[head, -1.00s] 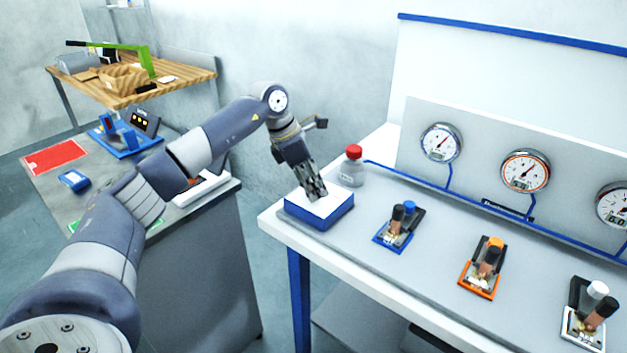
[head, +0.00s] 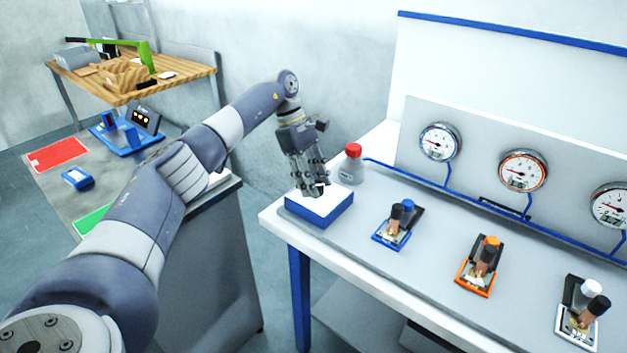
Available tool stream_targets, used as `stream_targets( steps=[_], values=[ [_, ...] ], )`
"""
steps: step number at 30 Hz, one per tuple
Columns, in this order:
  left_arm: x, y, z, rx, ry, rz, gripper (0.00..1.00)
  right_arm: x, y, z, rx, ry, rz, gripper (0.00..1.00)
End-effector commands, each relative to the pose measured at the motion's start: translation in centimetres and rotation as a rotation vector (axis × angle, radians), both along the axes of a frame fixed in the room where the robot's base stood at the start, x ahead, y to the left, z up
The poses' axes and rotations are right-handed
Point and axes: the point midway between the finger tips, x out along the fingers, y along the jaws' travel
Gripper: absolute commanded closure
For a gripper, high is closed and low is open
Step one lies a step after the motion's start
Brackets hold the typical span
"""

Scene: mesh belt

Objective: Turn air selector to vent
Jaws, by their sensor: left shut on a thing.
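Three selector valves stand on the grey bench: one with a blue base and blue cap (head: 392,236), one with an orange base (head: 475,278), and one with a white base (head: 577,322). Each has a dark-tipped lever. Their labels are too small to read, so I cannot tell which is the air selector. My left gripper (head: 314,190) is above the white top of a blue box (head: 325,216), left of the valves and apart from them. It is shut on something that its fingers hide. My right gripper is out of view.
A red-capped bottle (head: 352,168) stands just behind the blue box. Gauges (head: 439,142) sit on the back panel, with blue pipes below. The bench surface between the box and the blue-based valve is clear. A second counter with a red mat (head: 57,155) lies left.

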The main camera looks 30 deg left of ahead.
Motion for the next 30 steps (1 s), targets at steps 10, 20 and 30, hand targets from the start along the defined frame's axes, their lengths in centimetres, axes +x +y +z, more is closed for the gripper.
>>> stream_targets(
  steps=[10,20,30],
  values=[
    [0.12,0.01,0.07,0.001,-0.004,-0.08,0.9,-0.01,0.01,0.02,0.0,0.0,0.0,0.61],
    [0.1,0.01,0.06,0.001,-0.003,-0.083,0.9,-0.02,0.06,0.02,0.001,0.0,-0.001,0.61],
    [0.08,0.01,0.03,0.001,-0.002,-0.083,0.45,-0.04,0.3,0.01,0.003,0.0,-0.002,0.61]
  ],
)
